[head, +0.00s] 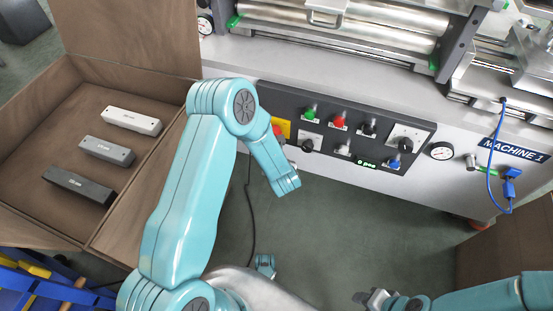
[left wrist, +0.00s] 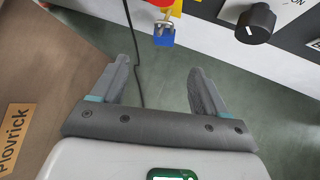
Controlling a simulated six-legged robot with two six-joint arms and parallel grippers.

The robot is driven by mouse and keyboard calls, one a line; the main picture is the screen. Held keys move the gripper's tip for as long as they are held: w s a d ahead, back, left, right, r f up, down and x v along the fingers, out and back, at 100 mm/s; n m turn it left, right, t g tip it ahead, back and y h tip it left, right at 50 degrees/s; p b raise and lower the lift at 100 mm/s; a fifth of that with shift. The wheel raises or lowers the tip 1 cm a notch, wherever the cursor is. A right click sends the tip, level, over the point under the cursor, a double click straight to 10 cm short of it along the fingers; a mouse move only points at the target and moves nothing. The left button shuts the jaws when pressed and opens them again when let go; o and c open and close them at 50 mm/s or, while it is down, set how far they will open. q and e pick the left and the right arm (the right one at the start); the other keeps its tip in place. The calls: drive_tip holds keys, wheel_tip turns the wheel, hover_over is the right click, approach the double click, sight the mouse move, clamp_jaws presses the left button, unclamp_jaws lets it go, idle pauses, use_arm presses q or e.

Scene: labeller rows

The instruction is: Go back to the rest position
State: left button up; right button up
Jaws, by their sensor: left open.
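My left arm rises from the bottom left of the head view, bends at the elbow, and its forearm reaches down in front of the machine's control panel (head: 335,135). The left gripper's fingers cannot be made out in the head view. In the left wrist view my left gripper (left wrist: 160,88) is open, with nothing between its fingers. Behind them are grey-green floor and a dark cable. My right gripper (head: 372,298) is at the bottom of the head view, right of centre, small and partly cut off. Its jaw state is unclear, and no held object shows.
Clear floor (head: 330,230) lies below the machine.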

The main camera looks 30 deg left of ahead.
use_arm(q)
drive_tip(key=shift+v, duration=1.1)
